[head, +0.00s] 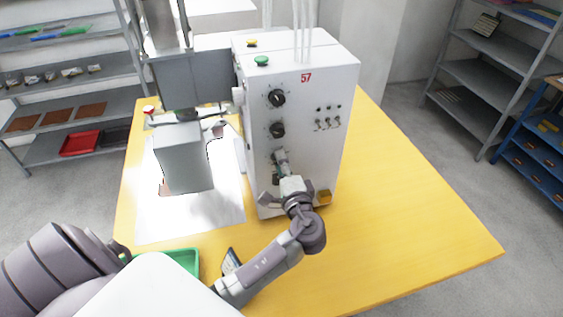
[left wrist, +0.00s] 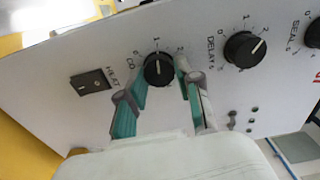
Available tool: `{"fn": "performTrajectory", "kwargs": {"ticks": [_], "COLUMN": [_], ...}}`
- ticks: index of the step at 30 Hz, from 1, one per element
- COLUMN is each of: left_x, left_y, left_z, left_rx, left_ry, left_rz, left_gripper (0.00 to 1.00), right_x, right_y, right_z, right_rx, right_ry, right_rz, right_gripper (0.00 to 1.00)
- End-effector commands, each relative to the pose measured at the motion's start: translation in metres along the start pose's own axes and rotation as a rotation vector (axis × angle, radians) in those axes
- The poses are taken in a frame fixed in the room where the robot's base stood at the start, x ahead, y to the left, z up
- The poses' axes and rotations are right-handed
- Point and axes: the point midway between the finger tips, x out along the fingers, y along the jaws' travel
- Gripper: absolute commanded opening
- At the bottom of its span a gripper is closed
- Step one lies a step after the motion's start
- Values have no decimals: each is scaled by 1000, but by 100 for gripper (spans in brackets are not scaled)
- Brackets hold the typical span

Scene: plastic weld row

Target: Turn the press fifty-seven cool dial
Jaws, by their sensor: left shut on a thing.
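The white press (head: 300,130) with a red 57 on its face stands on the yellow table. In the left wrist view, the black cool dial (left wrist: 158,70) carries a white pointer line that points about straight up, near the mark 1. Its label is partly hidden. My left gripper (head: 280,160) reaches the lowest dial on the press face, which it mostly hides in the head view. In the left wrist view the teal-padded fingers of my left gripper (left wrist: 164,72) are closed around the two sides of the cool dial. My right gripper is not in view.
The delay dial (left wrist: 245,48) and seal dial (left wrist: 313,33) sit in line with the cool dial, and the heat switch (left wrist: 91,82) is on its other side. A green tray (head: 182,257) lies near the table's front edge.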

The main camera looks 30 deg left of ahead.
Motion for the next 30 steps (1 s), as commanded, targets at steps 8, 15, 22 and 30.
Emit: {"fn": "performTrajectory", "kwargs": {"ticks": [8, 15, 22, 30], "left_x": [0, 0, 0, -15], "left_y": [2, 2, 1, 1], "left_z": [0, 0, 0, 0], "left_rx": [6, 5, 4, 3], "left_ry": [-1, 0, 0, 2], "left_rz": [3, 3, 2, 4], "left_gripper": [0, 52, 59, 59], "right_x": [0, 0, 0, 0], "right_y": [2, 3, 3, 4], "right_z": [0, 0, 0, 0], "right_rx": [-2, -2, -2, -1], "right_ry": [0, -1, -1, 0], "right_rz": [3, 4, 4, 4], "right_gripper": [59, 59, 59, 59]}}
